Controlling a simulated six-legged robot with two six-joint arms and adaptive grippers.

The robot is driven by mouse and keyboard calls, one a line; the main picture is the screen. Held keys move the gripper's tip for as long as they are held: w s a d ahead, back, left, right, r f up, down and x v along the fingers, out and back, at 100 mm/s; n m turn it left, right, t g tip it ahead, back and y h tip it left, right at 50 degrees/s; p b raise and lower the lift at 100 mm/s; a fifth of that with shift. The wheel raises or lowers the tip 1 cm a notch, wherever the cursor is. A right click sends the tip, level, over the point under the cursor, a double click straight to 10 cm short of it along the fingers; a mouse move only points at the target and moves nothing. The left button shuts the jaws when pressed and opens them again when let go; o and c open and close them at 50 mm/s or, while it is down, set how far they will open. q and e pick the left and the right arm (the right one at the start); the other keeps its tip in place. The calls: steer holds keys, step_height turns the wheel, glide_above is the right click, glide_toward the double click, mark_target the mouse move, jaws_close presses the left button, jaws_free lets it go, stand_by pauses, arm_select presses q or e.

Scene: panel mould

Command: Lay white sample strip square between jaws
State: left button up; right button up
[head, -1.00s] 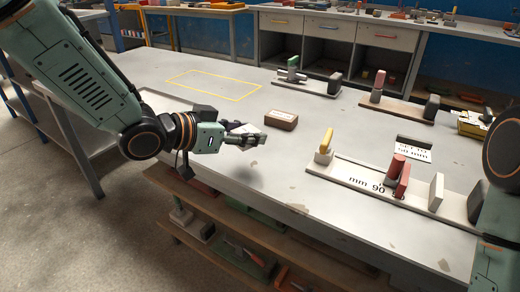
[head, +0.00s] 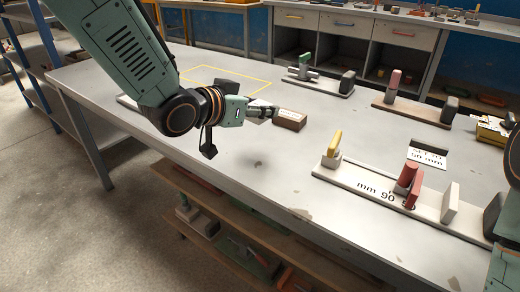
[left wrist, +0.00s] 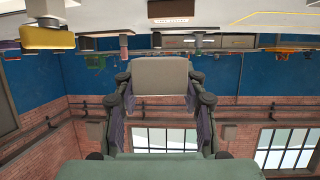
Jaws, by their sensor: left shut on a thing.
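My left gripper (head: 268,113) is above the middle of the bench. It is shut on the white sample strip; a pale edge shows at its fingers in the head view, and the strip's pale flat face (left wrist: 160,75) shows between the fingers in the left wrist view. A long pale fixture (head: 347,176) at the front right carries a yellow-topped block (head: 333,145), red blocks (head: 410,182), an upright white plate (head: 450,203) and a dark block (head: 494,215). I cannot tell which of these are the jaws. The right gripper is out of view.
A brown block (head: 290,120) with a white label lies close beside the left gripper. A white label card (head: 428,157) lies behind the fixture.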

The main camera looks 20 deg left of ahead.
arm_select(q)
steer(key=b, duration=0.2)
glide_above(259, 153)
step_height(259, 153, down, 5)
steer(key=shift+a+r, duration=0.1)
steer(key=shift+r, duration=0.1)
steer(key=shift+w+f, duration=0.1)
steer(key=shift+f, duration=0.55)
step_height(259, 153, down, 3)
steer(key=shift+f+b, duration=0.15)
steer(key=shift+b, duration=0.65)
steer(key=shift+f, duration=0.1)
steer(key=shift+f, duration=0.1)
steer(key=o, duration=1.1)
steer(key=shift+f, duration=0.1)
steer(key=shift+c, duration=0.2)
steer(key=shift+o, duration=0.5)
